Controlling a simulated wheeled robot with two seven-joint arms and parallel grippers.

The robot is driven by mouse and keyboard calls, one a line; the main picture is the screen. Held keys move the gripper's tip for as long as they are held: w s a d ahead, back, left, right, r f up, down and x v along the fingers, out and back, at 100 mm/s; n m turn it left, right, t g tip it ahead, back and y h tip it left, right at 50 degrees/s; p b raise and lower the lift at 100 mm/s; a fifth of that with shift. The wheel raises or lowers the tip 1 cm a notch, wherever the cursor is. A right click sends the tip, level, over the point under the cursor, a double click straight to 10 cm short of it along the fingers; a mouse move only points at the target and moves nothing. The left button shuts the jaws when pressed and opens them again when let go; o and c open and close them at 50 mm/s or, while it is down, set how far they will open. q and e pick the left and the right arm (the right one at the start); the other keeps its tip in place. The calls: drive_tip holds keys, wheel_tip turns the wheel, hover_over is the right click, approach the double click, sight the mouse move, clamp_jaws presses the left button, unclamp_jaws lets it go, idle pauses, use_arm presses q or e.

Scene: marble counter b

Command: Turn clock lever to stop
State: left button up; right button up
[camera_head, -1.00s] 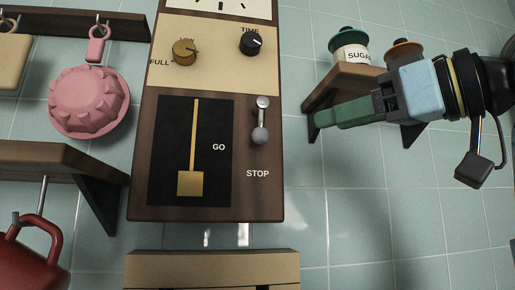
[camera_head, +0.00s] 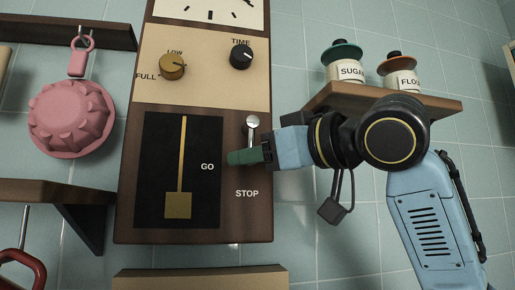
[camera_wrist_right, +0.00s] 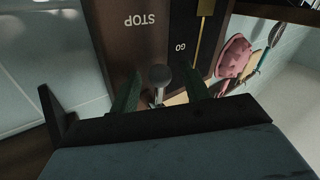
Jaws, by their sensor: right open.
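The wooden clock (camera_head: 195,120) hangs on the tiled wall, with a black panel, GO and STOP labels and a small metal lever (camera_head: 252,122). In the head view the lever's upper end shows beside GO; its lower part is hidden behind my right gripper (camera_head: 238,157). The gripper's green fingers reach across the clock's right side, above STOP. In the right wrist view the lever's round grey knob (camera_wrist_right: 160,75) lies between the two spread green fingers, with gaps visible on both sides. My left gripper is not in view.
A wooden shelf (camera_head: 440,102) with sugar (camera_head: 346,70) and flour jars is right of the clock, above my right arm. A pink mould (camera_head: 70,120) hangs at left, above another shelf (camera_head: 50,192). A beige ledge (camera_head: 200,279) lies below the clock.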

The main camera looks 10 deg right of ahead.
drive_tip(key=shift+c, duration=0.4)
drive_tip(key=c, duration=0.9)
drive_tip(key=shift+d+n, duration=0.15)
drive_tip(key=shift+n, duration=0.15)
drive_tip(key=o, duration=1)
